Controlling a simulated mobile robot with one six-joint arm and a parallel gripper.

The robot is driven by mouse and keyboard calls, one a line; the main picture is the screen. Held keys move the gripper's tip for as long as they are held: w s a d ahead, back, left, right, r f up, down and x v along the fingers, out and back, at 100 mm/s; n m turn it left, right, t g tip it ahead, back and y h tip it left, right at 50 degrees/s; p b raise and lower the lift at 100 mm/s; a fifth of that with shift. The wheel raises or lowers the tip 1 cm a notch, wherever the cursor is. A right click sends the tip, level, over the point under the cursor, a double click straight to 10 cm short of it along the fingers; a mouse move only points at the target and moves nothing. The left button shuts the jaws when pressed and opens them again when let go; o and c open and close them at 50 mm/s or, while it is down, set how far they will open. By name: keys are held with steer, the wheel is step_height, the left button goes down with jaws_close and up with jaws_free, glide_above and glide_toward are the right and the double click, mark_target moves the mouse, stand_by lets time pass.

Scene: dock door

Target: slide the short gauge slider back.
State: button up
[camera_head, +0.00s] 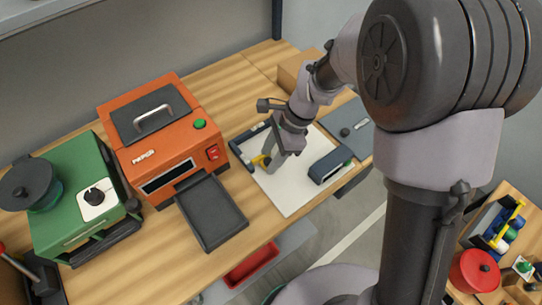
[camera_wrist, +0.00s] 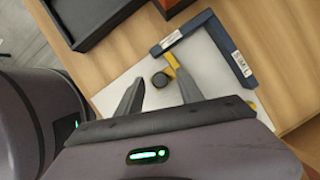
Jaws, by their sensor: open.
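A dark blue L-shaped gauge frame (camera_wrist: 217,27) lies on a white sheet (camera_wrist: 122,75), with a small pale label on each leg. A yellow slider (camera_wrist: 169,59) with a round dark knob (camera_wrist: 160,79) sits at one leg. A second bit of yellow shows near the other leg, mostly hidden behind my gripper.
An orange machine (camera_head: 165,140) with a dark tray (camera_head: 211,212) stands left of the gauge. A green machine (camera_head: 75,190) is farther left. A dark blue block-like device (camera_head: 331,166) and a grey plate (camera_head: 350,130) lie to the right. The bench's front edge is close.

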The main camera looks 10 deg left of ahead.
jaws_close()
stand_by(1.4)
